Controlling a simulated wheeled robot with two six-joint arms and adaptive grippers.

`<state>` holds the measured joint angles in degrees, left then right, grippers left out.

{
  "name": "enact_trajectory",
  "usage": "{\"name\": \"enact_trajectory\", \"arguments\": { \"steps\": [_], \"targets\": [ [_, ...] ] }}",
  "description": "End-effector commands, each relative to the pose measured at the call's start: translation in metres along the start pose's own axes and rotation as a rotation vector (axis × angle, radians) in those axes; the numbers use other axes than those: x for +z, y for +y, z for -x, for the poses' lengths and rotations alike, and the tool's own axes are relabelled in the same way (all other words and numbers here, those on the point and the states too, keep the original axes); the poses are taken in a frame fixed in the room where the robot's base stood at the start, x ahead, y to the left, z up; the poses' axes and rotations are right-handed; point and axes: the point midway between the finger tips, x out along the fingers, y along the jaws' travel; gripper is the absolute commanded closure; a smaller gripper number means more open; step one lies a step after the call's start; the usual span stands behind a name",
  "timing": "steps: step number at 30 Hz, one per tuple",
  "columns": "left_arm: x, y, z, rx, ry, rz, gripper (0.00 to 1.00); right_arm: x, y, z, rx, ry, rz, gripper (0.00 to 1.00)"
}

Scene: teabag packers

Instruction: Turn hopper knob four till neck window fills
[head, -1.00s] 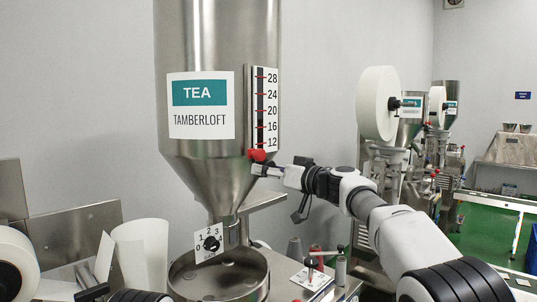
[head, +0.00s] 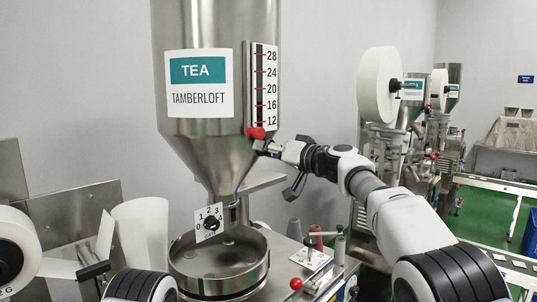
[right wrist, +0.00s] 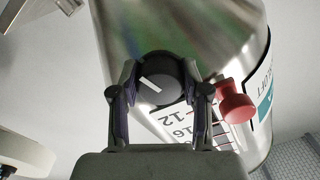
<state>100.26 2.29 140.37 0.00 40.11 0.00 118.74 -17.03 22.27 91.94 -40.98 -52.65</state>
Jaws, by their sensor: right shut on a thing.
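The steel hopper (head: 215,130) carries a TEA TAMBERLOFT label and a level scale (head: 262,85) with a red pointer (head: 257,133) near the 12 mark. My right gripper (head: 272,149) is at the hopper's right side, just below that pointer. In the right wrist view, its fingers are shut on a round dark knob (right wrist: 160,77) with a slanted white mark. The red pointer shows right of the fingers there (right wrist: 236,103). A numbered plate (head: 201,231) with a black dial (head: 211,223) is at the hopper neck. I cannot make out a neck window. My left gripper is out of view.
A round steel pan (head: 220,262) stands under the neck. A red ball-ended lever (head: 296,284) and spools stand to its right. More packing machines (head: 400,120) stand behind my right arm.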

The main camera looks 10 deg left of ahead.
Motion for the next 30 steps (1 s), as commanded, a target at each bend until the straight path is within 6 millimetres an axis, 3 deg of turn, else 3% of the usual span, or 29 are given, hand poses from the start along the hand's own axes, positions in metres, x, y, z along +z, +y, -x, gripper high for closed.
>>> {"name": "enact_trajectory", "arguments": {
  "steps": [11,12,13,14,25,30],
  "targets": [
    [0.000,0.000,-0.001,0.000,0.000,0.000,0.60,-0.002,0.000,0.001,0.001,0.003,-0.070,0.89],
    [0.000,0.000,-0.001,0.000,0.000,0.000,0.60,-0.002,0.000,0.001,0.001,0.003,-0.070,0.43],
    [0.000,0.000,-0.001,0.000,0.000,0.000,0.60,-0.002,0.000,0.001,0.001,0.003,-0.070,0.33],
    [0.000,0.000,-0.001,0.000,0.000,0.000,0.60,-0.002,0.000,0.001,0.001,0.002,-0.070,0.29],
    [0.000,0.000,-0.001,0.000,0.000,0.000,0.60,-0.001,0.000,0.002,0.001,-0.001,-0.069,0.29],
    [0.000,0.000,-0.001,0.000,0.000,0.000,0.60,-0.002,0.000,0.012,0.001,-0.005,-0.071,0.29]
  ]
}}
